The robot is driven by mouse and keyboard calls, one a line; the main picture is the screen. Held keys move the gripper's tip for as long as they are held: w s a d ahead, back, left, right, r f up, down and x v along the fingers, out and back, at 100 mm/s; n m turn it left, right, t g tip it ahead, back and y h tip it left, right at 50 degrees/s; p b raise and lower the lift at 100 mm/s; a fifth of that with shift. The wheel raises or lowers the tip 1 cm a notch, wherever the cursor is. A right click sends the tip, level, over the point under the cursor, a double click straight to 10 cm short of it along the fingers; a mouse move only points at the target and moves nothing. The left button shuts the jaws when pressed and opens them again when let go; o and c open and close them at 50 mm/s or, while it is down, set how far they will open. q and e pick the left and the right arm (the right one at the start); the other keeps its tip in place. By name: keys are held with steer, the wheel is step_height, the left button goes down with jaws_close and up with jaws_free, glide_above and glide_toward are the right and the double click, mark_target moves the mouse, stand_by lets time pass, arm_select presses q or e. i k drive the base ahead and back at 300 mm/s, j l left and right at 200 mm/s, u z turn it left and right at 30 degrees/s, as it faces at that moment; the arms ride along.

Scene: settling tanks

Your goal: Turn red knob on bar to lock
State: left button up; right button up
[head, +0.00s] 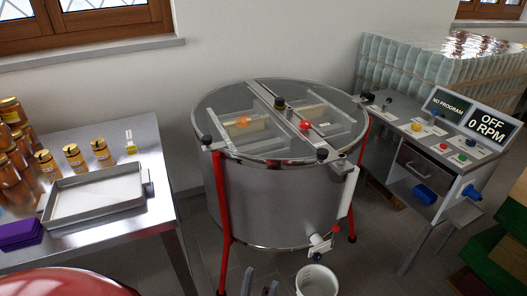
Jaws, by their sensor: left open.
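A round steel drum (268,195) stands on red legs in the middle of the head view, with a clear lid (222,110) on top. A metal bar (291,112) runs across the lid. A red knob (304,125) sits on the bar, right of the lid's centre. An orange round part (242,121) shows left of the bar. My right gripper is not in view.
A white bucket (317,281) stands below the drum's tap (318,245). A steel table (150,165) with jars and a tray (96,193) is at left. A control bench (385,112) at right has a display reading "OFF 0 RPM" (488,124). Stacked glass jars stand behind it.

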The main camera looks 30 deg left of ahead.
mark_target(304, 125)
steer(key=i+l+u, duration=0.2)
steer(key=i+u, duration=0.2)
steer(key=i+l+u, duration=0.8)
steer(key=k+l+z, duration=0.1)
steer(key=k, duration=0.25)
